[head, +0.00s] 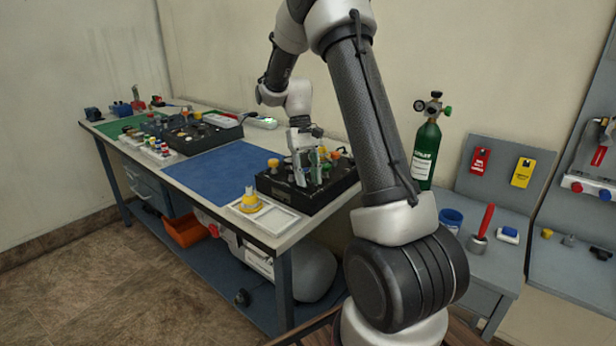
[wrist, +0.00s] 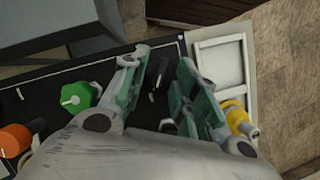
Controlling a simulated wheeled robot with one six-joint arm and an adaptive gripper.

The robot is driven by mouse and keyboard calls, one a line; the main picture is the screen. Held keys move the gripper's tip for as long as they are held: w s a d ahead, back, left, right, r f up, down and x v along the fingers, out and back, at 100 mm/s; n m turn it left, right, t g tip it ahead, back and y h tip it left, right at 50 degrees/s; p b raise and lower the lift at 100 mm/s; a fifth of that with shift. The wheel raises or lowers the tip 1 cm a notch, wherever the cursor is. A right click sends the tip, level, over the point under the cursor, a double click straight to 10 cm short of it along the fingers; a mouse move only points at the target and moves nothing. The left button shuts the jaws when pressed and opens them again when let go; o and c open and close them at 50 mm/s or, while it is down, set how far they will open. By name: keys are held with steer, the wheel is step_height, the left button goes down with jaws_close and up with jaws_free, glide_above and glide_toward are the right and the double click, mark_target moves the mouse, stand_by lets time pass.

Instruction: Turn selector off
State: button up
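The black trainer panel (head: 318,197) lies on the workbench in the head view; its dark face (wrist: 55,85) fills much of the left of the wrist view. My gripper (head: 307,170) is low over this panel, pointing down. In the wrist view my gripper (wrist: 165,82) is open, with its two green-padded fingers apart. A small black lever-like knob (wrist: 158,73), possibly the selector, shows between the fingers; I cannot tell whether either pad touches it. Its setting is not readable. A green knob (wrist: 75,97) and an orange knob (wrist: 14,140) sit left of the fingers.
A yellow fitting (wrist: 236,117) is close to the right finger. A white tray (wrist: 220,63) lies beside the panel. A yellow item (head: 249,201) sits by the tray in the head view. The blue mat (head: 215,170) is clear. A green cylinder (head: 427,150) stands right of my arm.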

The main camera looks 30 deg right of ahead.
steer(key=shift+r, duration=0.1)
steer(key=v, duration=1.1)
steer(key=shift+w+r, duration=0.2)
steer(key=shift+r, duration=0.15)
step_height(320, 180, down, 4)
steer(key=s, duration=0.3)
steer(key=s+a+r+t, duration=0.2)
steer(key=s+r+t, duration=0.1)
steer(key=s, duration=0.5)
steer(key=s+a+r+n+t, duration=0.1)
steer(key=s+r+t, duration=0.2)
steer(key=s, duration=0.6)
steer(key=s+a+r+t, duration=0.2)
steer(key=s+r, duration=0.1)
steer(key=s, duration=0.6)
steer(key=shift+s+a+n+t+h, duration=0.15)
steer(key=shift+a+n+t+h, duration=0.15)
steer(key=shift+a+n+t, duration=0.1)
